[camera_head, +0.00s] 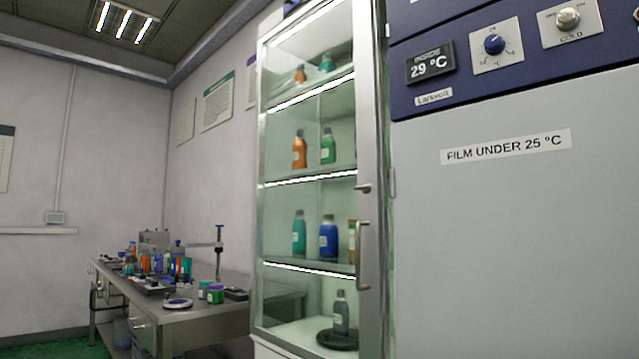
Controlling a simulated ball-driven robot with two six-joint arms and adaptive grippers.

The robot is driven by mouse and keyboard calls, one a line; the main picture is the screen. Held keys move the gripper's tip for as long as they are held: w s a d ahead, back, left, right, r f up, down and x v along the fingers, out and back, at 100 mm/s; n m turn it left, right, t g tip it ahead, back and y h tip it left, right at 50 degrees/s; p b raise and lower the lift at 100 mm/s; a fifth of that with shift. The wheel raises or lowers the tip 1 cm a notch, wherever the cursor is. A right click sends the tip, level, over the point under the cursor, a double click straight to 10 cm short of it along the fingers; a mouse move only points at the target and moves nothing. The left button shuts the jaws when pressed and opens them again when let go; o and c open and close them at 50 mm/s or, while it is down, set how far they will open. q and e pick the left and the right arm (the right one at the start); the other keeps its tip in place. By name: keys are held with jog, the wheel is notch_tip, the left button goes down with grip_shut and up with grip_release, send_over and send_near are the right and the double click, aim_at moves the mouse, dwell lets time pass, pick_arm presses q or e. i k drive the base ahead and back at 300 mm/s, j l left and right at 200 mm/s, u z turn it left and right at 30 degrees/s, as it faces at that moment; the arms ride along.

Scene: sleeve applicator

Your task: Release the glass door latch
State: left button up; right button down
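The glass door (309,150) belongs to a tall lit cabinet in the middle of the view. It appears closed. A small metal latch lever (363,188) sits on the door's right frame, pointing left. Below it on the same frame is a long vertical bar handle (364,256). Bottles stand on the shelves behind the glass, including an orange one (300,149) and a blue one (328,236). A grey bottle (341,312) stands at the bottom on a dark round base. Neither of my grippers shows in this view.
A large grey unit (510,240) stands right beside the cabinet, with a display reading 29 °C (430,64) and knobs above. A metal workbench (200,318) with bottles and tools stands at the left. Green floor shows at the lower left.

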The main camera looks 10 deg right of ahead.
aim_at(366, 188)
jog(key=i+j, duration=0.3)
jog(key=j, duration=0.15)
jog(key=i+j+z, duration=0.1)
jog(key=i+j, duration=0.15)
jog(key=j, duration=0.15)
jog(key=i+j, duration=0.3)
jog(key=j, duration=0.15)
jog(key=z, duration=0.05)
